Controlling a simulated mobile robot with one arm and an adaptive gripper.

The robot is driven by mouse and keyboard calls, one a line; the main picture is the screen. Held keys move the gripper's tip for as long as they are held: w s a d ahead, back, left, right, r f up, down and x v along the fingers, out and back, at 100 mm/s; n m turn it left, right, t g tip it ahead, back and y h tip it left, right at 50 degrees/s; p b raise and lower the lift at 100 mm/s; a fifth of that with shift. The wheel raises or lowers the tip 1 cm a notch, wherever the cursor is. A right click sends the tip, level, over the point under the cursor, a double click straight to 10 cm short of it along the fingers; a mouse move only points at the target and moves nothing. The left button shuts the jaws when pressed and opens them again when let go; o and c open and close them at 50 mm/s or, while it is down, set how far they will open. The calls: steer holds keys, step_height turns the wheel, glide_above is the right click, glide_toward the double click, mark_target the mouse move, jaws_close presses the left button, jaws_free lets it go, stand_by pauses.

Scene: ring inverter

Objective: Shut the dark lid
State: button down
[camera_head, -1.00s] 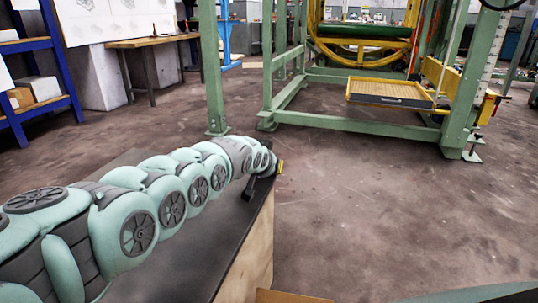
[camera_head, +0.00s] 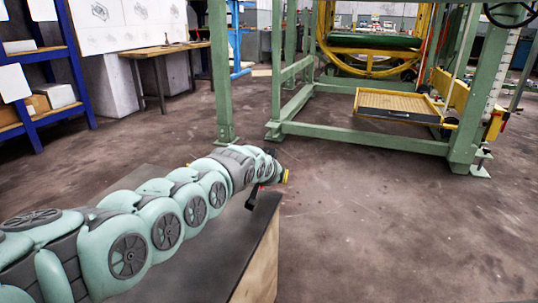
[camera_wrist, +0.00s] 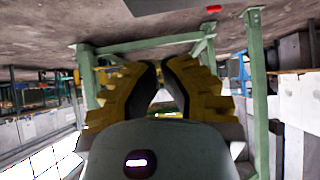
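A flat dark panel (camera_head: 222,240) lies level on top of a pale wooden block or box (camera_head: 262,262) at the lower left in the head view. I cannot tell whether this panel is the dark lid. My gripper (camera_head: 286,176) is above the panel's far end, small and partly hidden by my arm. In the wrist view its yellow fingers with dark inner pads (camera_wrist: 162,64) come together at the tips. Nothing shows between them.
A green steel frame (camera_head: 360,137) stands ahead, holding a yellow tray (camera_head: 395,101) with a dark front edge. A blue shelf (camera_head: 82,62) and a wooden table (camera_head: 165,49) are at the left. The floor (camera_head: 400,220) at the right is clear.

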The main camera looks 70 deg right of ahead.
steer(key=a+r+p, duration=0.2)
steer(key=r, duration=0.1)
steer(key=shift+p, duration=0.35)
steer(key=shift+s+a, duration=0.1)
steer(key=shift+a, duration=0.25)
steer(key=shift+d+r+p+v, duration=0.15)
steer(key=shift+p+v, duration=0.55)
steer(key=shift+v, duration=0.4)
steer(key=shift+d+r+p+v, duration=0.15)
steer(key=shift+p+v, duration=0.55)
steer(key=shift+v, duration=0.35)
steer(key=shift+a, duration=0.1)
